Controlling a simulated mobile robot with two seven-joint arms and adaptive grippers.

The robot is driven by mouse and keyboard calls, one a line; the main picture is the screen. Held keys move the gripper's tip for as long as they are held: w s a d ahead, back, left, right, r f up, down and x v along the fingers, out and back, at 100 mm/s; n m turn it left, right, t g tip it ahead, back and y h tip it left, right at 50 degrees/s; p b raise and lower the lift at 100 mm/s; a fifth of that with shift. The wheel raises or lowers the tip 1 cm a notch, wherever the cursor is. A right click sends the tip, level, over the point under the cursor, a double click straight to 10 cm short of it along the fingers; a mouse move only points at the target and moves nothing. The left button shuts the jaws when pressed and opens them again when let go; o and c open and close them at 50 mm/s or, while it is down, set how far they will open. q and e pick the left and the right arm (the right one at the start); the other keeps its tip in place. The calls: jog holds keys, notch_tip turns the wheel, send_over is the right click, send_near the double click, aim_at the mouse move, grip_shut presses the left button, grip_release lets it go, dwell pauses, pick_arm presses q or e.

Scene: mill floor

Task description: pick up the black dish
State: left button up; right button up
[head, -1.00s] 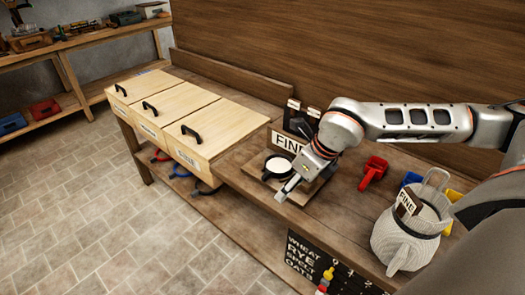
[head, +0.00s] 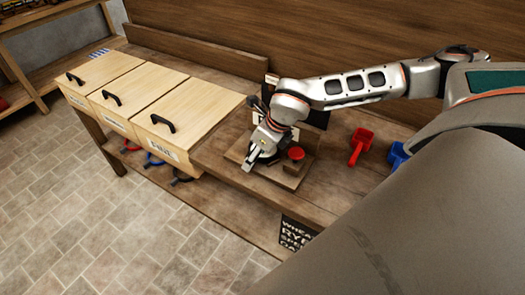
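The black dish (head: 271,159) is mostly hidden behind my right gripper. Only a bit of its dark rim shows, on the wooden board (head: 284,181) at the near edge of the bench. My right gripper (head: 249,161) comes in from the right and points down at the dish's left side. Its fingertips are at or just above the dish; I cannot tell if they touch it or how far apart they are. My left gripper is out of view.
A red knob (head: 296,153) on a small block stands right of the dish. Three lidded wooden bins (head: 188,113) with black handles are to the left. A red scoop (head: 360,143) and a blue scoop (head: 397,154) lie to the right. A wooden wall rises behind.

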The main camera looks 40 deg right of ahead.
jog(key=shift+x, duration=0.75)
grip_shut()
jog(key=shift+r, duration=0.15)
